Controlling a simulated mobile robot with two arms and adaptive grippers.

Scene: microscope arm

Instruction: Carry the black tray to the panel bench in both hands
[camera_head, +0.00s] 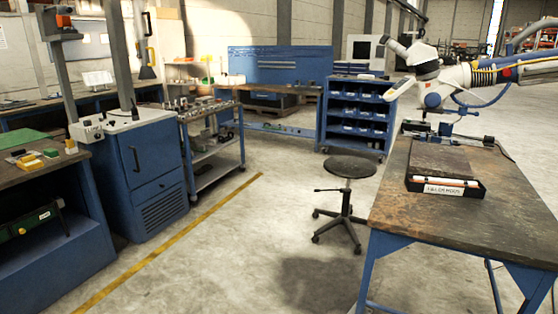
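A low black tray (478,190) lies flat on the dark-topped bench (410,225) at the right. It has a white label on its front face and a brown-grey panel or lid over it. Which bench is the panel bench I cannot tell for sure; a bench with a blue upright back panel (285,68) stands at the far middle. Neither of my grippers is in view, and nothing holds the tray.
A white jointed arm with cables (490,75) reaches over the right bench behind the tray. A round stool (353,168) stands left of that bench. A blue cabinet (140,170) and trolley (213,145) line the left.

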